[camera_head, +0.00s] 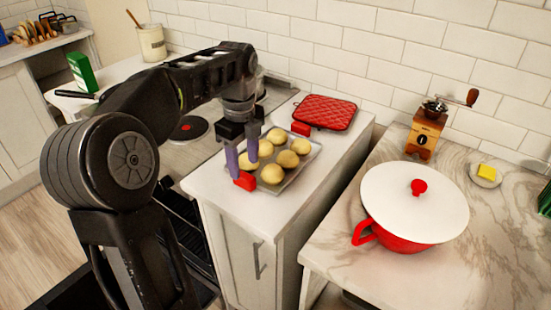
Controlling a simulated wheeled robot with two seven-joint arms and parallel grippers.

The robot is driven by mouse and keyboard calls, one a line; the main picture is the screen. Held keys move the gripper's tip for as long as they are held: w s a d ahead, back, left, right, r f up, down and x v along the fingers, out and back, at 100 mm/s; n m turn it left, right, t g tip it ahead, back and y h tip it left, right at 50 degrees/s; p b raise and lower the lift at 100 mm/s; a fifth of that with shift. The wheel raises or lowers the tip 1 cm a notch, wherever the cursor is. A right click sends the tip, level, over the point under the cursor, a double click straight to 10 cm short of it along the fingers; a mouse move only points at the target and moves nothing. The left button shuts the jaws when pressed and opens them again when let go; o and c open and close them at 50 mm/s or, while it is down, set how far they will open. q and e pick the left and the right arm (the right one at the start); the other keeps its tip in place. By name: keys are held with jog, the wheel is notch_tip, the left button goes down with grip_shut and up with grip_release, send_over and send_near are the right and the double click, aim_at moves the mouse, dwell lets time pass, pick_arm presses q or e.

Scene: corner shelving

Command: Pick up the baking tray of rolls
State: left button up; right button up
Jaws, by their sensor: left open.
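The metal baking tray (290,182) lies on the narrow white counter and holds several pale round rolls (288,159). Red pieces like handles show at its near-left end (245,181) and far end (300,129). My left gripper (243,162) reaches down from above at the tray's left side, its purple-grey fingers apart. One finger comes down close to the near red piece, and the other is beside a roll. I cannot tell whether either finger touches. The gripper hides part of the tray's left edge. My right gripper is not in view.
A red quilted mat (325,112) lies behind the tray. A stove (188,128) is to its left. On the marble counter at right stand a red pot with a white lid (415,200), a coffee grinder (425,132) and a butter dish (486,174). A gap separates the counters.

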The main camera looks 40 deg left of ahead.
aim_at(244, 174)
pick_arm(q)
jog(key=shift+r, duration=0.1)
jog(key=shift+a+f, duration=0.1)
jog(key=shift+f, duration=2.55)
grip_shut()
jog(key=shift+r, duration=0.1)
